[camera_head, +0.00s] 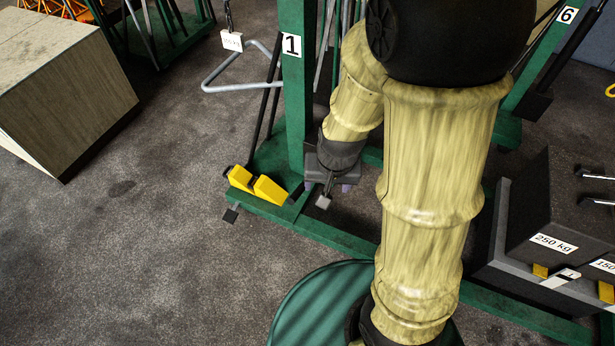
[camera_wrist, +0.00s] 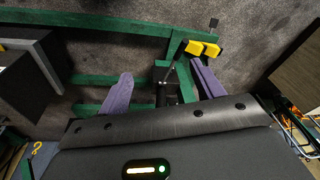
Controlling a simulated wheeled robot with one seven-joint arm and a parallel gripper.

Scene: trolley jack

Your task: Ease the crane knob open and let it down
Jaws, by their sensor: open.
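The green crane post (camera_head: 297,90) with a "1" plate rises from a green base. In the wrist view, dark hardware (camera_wrist: 162,92) at the foot of the crane lies in the gap between my gripper's fingers (camera_wrist: 161,86). A small grey piece on a stem (camera_head: 323,201) shows there in the head view. I cannot tell whether it is the knob. No finger is clearly touching it.
A grey bent-tube frame (camera_head: 238,80) with a white tag hangs left of the post. Dark weight blocks (camera_head: 555,215), one marked 250 kg, stand at right. A pale box (camera_head: 70,90) stands at far left. A round green top (camera_head: 310,300) is in front. Floor at lower left is clear.

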